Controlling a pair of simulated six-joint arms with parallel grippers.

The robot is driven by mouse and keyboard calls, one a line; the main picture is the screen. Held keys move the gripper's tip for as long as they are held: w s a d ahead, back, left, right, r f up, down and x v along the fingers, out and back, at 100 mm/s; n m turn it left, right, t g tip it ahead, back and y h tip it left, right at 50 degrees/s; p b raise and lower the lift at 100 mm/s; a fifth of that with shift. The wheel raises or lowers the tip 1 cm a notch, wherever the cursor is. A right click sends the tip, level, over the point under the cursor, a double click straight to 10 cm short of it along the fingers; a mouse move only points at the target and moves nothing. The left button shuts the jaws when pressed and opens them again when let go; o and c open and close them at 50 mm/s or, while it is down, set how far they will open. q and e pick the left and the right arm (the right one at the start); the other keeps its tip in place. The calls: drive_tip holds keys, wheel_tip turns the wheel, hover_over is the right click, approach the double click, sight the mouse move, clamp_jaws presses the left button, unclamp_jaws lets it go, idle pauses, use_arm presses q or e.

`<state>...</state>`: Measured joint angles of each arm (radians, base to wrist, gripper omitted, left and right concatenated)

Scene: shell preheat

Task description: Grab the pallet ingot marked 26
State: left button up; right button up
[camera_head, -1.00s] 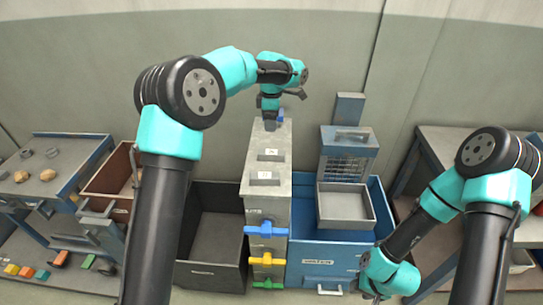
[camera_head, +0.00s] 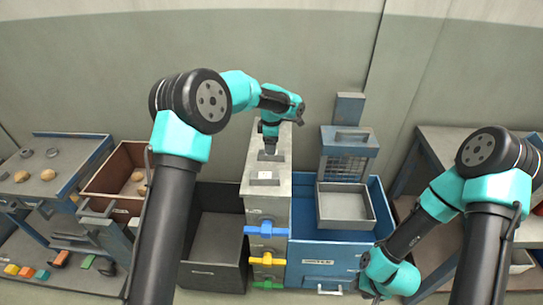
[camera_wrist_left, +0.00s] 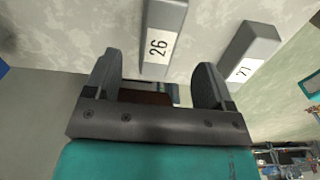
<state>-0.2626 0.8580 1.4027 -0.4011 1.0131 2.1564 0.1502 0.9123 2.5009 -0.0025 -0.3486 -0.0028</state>
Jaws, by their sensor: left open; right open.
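The grey ingot marked 26 (camera_wrist_left: 165,20) shows in the left wrist view, with its white label facing me. My left gripper (camera_wrist_left: 158,64) is open, and the ingot appears between its two fingers without visible contact. A second grey ingot (camera_wrist_left: 252,45) lies to the right, its number hard to read. In the head view my left gripper (camera_head: 270,148) is over the top of the tall grey stand (camera_head: 280,190), hiding part of a labelled ingot there. Another labelled ingot (camera_head: 264,176) lies nearer on the stand. My right gripper (camera_head: 373,290) is low at the right, apart from the ingots.
Yellow, blue and green handles (camera_head: 266,230) stick out of the stand's front. A dark open bin (camera_head: 215,275) stands to its left. A blue bin (camera_head: 320,255) with a grey tray (camera_head: 345,222) stands to its right. Work tables flank both sides.

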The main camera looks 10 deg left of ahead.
use_arm(q)
drive_tip(key=shift+f, duration=2.65)
drive_tip(key=shift+w+r, duration=0.1)
drive_tip(key=c, duration=1.3)
drive_tip(key=shift+o, duration=0.2)
wheel_tip(320, 180, up, 10)
